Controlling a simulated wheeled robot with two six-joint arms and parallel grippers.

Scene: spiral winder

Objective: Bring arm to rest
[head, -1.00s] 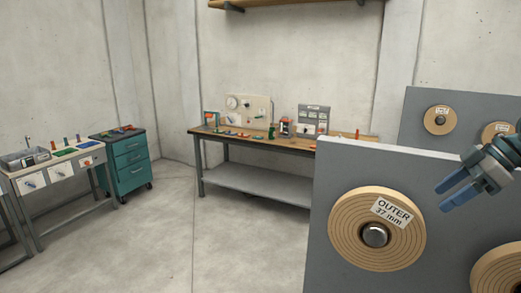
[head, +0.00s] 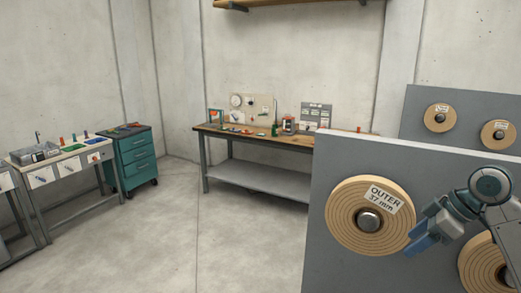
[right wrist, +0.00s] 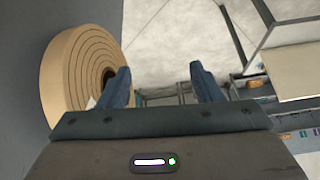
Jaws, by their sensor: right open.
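My right gripper (head: 428,240) is in front of the grey panel at the right of the head view, its blue fingers pointing down and left. In the right wrist view its two blue fingers (right wrist: 162,88) stand wide apart with nothing between them. The wooden spiral roll labelled "OUTER 37 mm" (head: 345,225) is on the panel just left of the gripper. A wooden roll (right wrist: 62,75) also shows beside the left finger in the right wrist view. I cannot tell whether the finger touches it. My left gripper is not in view.
The grey panel (head: 325,165) fills the right front, with another roll (head: 480,270) partly behind my arm. A second panel (head: 460,105) with two rolls stands behind. A workbench (head: 260,180), a teal drawer cabinet (head: 138,160) and a side table (head: 60,170) stand farther back. The floor (head: 200,240) between is clear.

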